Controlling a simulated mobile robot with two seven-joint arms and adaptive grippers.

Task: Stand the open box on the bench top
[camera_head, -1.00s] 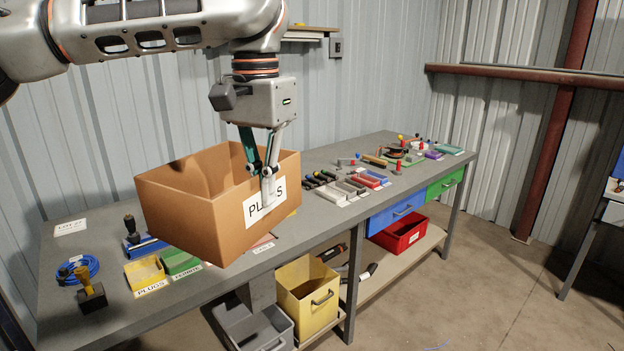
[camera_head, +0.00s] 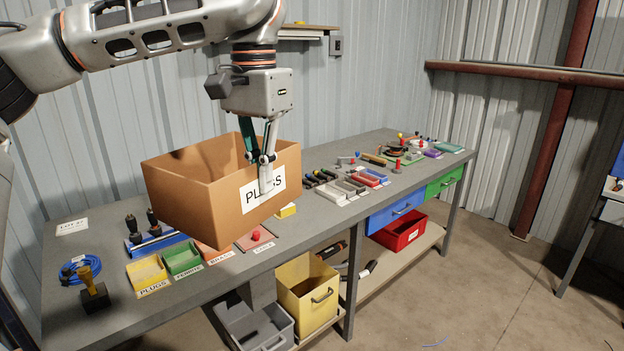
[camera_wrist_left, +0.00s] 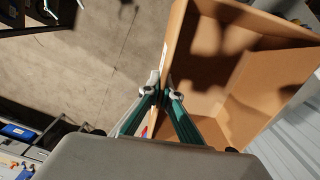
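The open box (camera_head: 190,205) is brown, with a white PLUGS label on its front wall. It hangs in the air above the bench top (camera_head: 330,222), open side up and roughly level. My left gripper (camera_head: 264,172) is shut on the box's front wall near the label, one finger inside and one outside. The left wrist view shows the fingers (camera_wrist_left: 162,92) pinching the wall's rim, with the box's empty inside (camera_wrist_left: 225,75) to the right. My right gripper is not in view.
Below the box stand small trays, among them a yellow one (camera_head: 147,273) and a green one (camera_head: 182,258). Trays and tools crowd the bench further right.

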